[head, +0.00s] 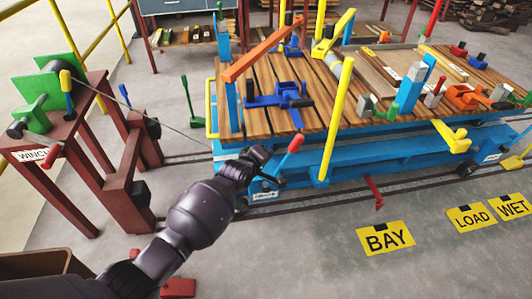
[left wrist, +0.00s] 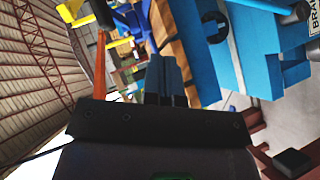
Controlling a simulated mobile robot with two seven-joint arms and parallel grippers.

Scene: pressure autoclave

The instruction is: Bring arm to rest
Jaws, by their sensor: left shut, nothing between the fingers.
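My left arm (head: 195,215) reaches in from the lower left of the head view. My left gripper (head: 262,157) is at the near left corner of the blue cart (head: 400,158), just left of a red-handled lever (head: 290,150). In the left wrist view my left gripper's fingers (left wrist: 165,78) are together with nothing between them, pointing toward the cart's blue frame and wooden planks. I cannot tell whether the fingertips touch the lever. My right gripper is not in view.
A winch (head: 38,100) on a dark red stand is at left, its cable running toward the cart. A yellow post (head: 338,120) rises at the cart's near side. Floor plates marked BAY (head: 385,238), LOAD (head: 468,217) and WET lie in front. Grey floor between them is mostly clear.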

